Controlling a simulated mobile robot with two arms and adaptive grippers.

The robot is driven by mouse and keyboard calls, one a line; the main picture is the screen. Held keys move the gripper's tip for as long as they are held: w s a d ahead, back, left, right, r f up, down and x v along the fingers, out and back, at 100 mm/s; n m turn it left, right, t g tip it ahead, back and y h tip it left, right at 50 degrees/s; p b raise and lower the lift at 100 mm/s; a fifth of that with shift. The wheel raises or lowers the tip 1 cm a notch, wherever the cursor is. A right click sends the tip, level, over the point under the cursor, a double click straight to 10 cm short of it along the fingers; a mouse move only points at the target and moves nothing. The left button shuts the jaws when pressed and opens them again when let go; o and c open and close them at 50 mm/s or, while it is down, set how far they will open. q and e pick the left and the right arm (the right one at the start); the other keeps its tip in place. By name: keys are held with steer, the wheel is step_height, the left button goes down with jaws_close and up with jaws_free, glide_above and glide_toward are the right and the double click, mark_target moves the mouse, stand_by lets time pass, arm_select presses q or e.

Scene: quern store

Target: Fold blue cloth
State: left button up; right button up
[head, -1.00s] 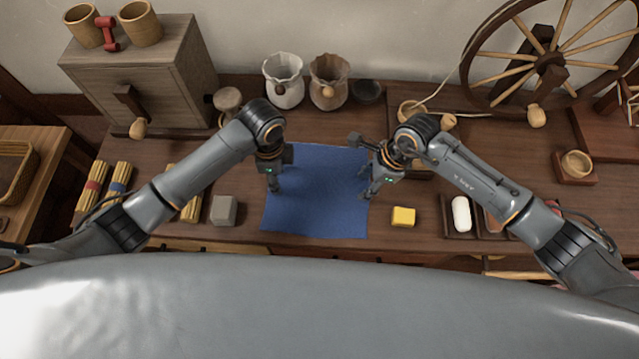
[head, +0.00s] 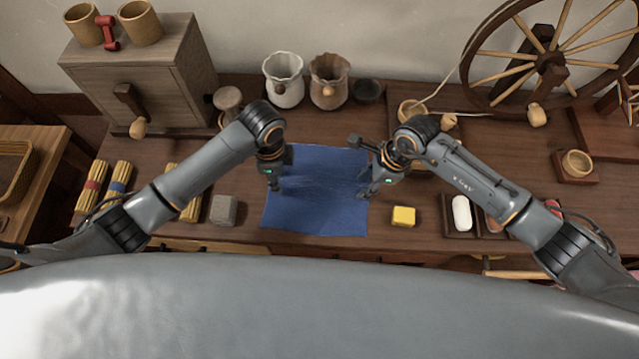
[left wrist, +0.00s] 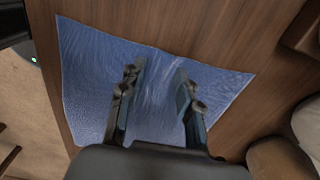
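The blue cloth (head: 318,212) lies spread on the wooden bench, with faint creases across its middle. My left gripper (head: 274,186) points down at the cloth's left edge. In the left wrist view the cloth (left wrist: 85,80) shows wrinkles around and between the fingers. The left fingers (left wrist: 160,72) stand apart, with a clear gap between them. My right gripper (head: 368,192) is at the cloth's right edge, its fingertips low by the fabric. Its fingers are small and seen from above, so whether they pinch the cloth is unclear.
A grey block (head: 223,210) stands left of the cloth and a yellow block (head: 403,216) right of it. A white oval piece (head: 461,213) lies further right. Two ruffled jars (head: 285,80) (head: 329,82) and a dark bowl (head: 368,91) stand behind. A spinning wheel (head: 550,65) is at the back right.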

arm_select(q)
steer(key=shift+f, duration=0.1)
steer(key=c, duration=0.5)
arm_select(e)
steer(key=shift+s+f, duration=0.1)
steer(key=shift+f, duration=0.05)
steer(key=c, duration=0.5)
arm_select(q)
jaws_close()
arm_select(e)
jaws_close()
arm_select(q)
steer(key=shift+s+f, duration=0.15)
steer(key=shift+s, duration=0.05)
arm_select(e)
steer(key=shift+s+f, duration=0.1)
steer(key=shift+f, duration=0.05)
